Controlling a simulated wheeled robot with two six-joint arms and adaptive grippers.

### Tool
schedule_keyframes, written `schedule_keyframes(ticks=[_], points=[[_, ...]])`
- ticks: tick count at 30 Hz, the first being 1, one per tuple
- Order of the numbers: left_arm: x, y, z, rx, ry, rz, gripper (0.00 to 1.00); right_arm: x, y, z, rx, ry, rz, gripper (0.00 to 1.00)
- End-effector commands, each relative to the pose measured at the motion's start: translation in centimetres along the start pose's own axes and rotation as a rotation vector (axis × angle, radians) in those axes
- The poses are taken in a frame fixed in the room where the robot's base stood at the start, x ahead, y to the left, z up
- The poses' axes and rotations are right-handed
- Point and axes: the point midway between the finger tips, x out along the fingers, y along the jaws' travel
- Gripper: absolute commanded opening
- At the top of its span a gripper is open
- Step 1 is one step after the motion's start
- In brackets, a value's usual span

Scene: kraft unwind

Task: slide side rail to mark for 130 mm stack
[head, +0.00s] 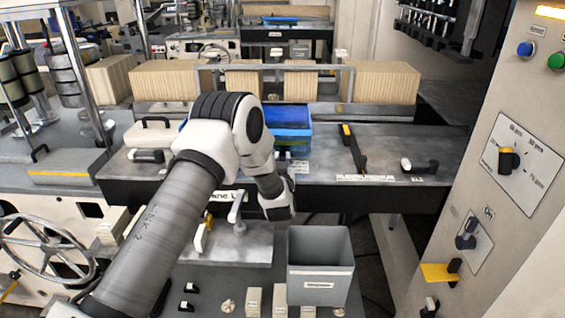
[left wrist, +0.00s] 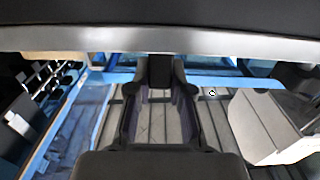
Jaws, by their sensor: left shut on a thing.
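A slim black bar with a yellow end (head: 353,148), which looks like the side rail, lies on the grey table (head: 325,168) right of centre. A white scale strip (head: 365,178) with small marks is in front of it; I cannot read them. My left arm reaches over the near table edge, its wrist left of the rail. In the left wrist view the left gripper (left wrist: 160,75) is shut at the rim of a blue bin (left wrist: 205,80); the gripped part is mostly hidden. The blue bin also shows in the head view (head: 291,126). My right gripper is out of view.
A grey bin (head: 320,268) stands in front of the table. Cardboard-coloured stacks (head: 385,82) line the back. A control panel (head: 515,160) borders the right.

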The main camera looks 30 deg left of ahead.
Motion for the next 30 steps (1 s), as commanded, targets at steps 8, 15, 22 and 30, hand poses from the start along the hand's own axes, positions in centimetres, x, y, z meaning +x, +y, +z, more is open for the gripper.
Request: schedule_keyframes(ticks=[8, 15, 22, 30], points=[[-0.2, 0.0, 0.3, 0.003, -0.008, 0.002, 0.46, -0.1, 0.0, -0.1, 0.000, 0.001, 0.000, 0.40], [-0.1, 0.0, 0.2, 0.002, -0.006, 0.002, 0.46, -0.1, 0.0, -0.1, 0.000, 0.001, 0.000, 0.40], [-2.2, 0.1, 0.2, 0.003, -0.008, 0.003, 0.46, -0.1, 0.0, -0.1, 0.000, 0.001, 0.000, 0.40], [-9.1, 0.1, 0.2, 0.005, -0.009, 0.005, 0.46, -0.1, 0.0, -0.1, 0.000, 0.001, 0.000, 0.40]])
